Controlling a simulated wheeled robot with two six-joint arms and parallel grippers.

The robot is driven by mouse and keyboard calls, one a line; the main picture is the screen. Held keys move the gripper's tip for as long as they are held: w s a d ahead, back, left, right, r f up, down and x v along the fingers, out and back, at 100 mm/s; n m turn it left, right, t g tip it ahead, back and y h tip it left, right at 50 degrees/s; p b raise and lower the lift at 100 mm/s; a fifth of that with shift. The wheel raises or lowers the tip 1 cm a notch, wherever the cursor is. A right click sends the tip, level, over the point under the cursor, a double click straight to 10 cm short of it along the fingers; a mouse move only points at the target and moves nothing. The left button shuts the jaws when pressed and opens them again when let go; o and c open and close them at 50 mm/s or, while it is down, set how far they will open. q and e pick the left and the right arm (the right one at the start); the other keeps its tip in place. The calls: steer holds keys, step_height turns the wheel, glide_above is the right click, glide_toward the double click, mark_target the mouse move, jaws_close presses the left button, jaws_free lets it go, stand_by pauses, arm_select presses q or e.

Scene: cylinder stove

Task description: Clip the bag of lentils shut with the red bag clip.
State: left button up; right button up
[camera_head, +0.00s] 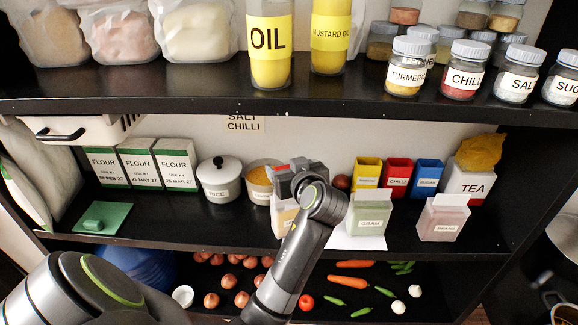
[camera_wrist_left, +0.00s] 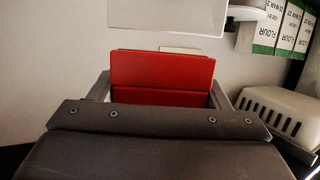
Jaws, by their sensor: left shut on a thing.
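In the head view my left gripper (camera_head: 293,175) is at the middle shelf, in front of a bag with orange contents (camera_head: 285,222). That bag's label is partly hidden by my arm, so I cannot confirm it is the lentils. In the left wrist view the gripper (camera_wrist_left: 160,95) is shut on the red bag clip (camera_wrist_left: 162,70), a wide flat red piece between the fingers. A little red of the clip also shows in the head view. I cannot tell whether the clip touches the bag. My right gripper is out of view.
A pale green-grey bag (camera_head: 367,218) and a pinkish bag (camera_head: 443,220) stand to the right. A white pot (camera_head: 219,180) and flour boxes (camera_head: 176,166) stand to the left. The shelf above (camera_head: 200,103) is close overhead. A white basket (camera_wrist_left: 280,115) shows in the wrist view.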

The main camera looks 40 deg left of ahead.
mark_target(291, 209)
arm_select(q)
steer(key=shift+f+b, duration=0.9)
steer(key=shift+f, duration=0.85)
steer(key=shift+f+b, duration=0.3)
steer(key=shift+b, duration=0.05)
steer(key=o, duration=1.1)
